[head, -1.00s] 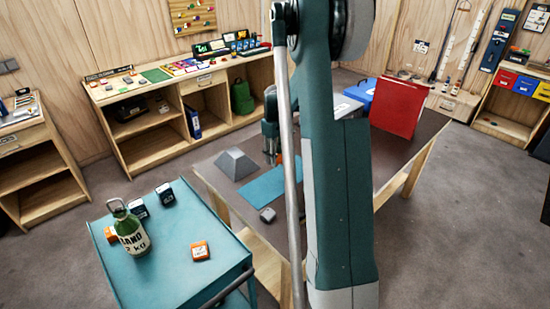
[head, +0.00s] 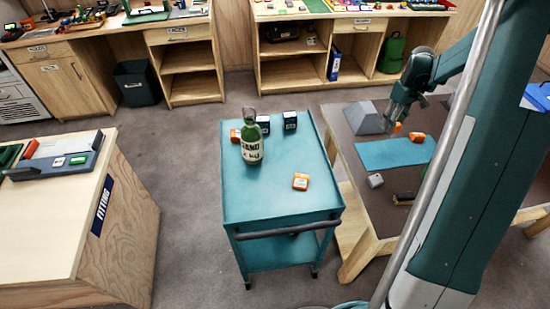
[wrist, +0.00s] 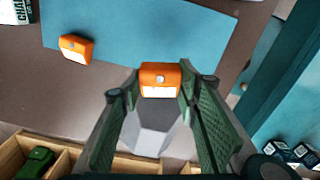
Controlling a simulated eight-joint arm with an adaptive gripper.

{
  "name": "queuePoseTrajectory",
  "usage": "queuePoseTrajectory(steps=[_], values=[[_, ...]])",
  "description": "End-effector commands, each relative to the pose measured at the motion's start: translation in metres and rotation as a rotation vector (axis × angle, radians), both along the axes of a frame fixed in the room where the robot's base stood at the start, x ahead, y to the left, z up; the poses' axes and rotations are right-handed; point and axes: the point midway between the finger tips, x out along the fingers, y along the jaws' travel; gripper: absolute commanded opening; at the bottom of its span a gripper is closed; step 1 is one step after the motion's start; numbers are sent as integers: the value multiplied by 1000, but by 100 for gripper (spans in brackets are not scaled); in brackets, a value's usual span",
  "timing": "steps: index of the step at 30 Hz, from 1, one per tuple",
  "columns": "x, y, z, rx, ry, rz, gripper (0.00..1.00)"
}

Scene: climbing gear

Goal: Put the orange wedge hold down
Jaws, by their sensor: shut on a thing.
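My gripper (wrist: 160,88) is shut on an orange wedge hold (wrist: 160,76) with a pale round bolt spot on its face. The hold sits between the fingertips. In the head view my gripper (head: 394,124) is at the table's far part, with a bit of the orange hold (head: 398,127) showing at its tips. A blue mat (head: 388,154) lies on the brown table (head: 362,196). A second orange block (head: 417,137) is at the mat's far right edge; it also shows in the wrist view (wrist: 75,48). The held hold's exact height over the table is unclear.
A grey pyramid-like volume (head: 366,118) stands close beside my gripper. A grey block (head: 375,180) and a dark brush-like thing (head: 403,198) lie in front of the mat. A teal trolley (head: 270,205) bears a green bottle (head: 251,140), dark blocks and orange blocks. The mat's middle is bare.

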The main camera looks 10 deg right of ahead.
Motion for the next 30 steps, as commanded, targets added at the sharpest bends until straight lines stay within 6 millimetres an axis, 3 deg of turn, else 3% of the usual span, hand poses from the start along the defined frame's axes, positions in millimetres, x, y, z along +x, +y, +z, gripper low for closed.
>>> queuePoseTrajectory(steps=[13, 30], values=[[29, 125, 10, 0, 0, 142, 20], [34, 280, 22, 0, 0, 320, 20]])
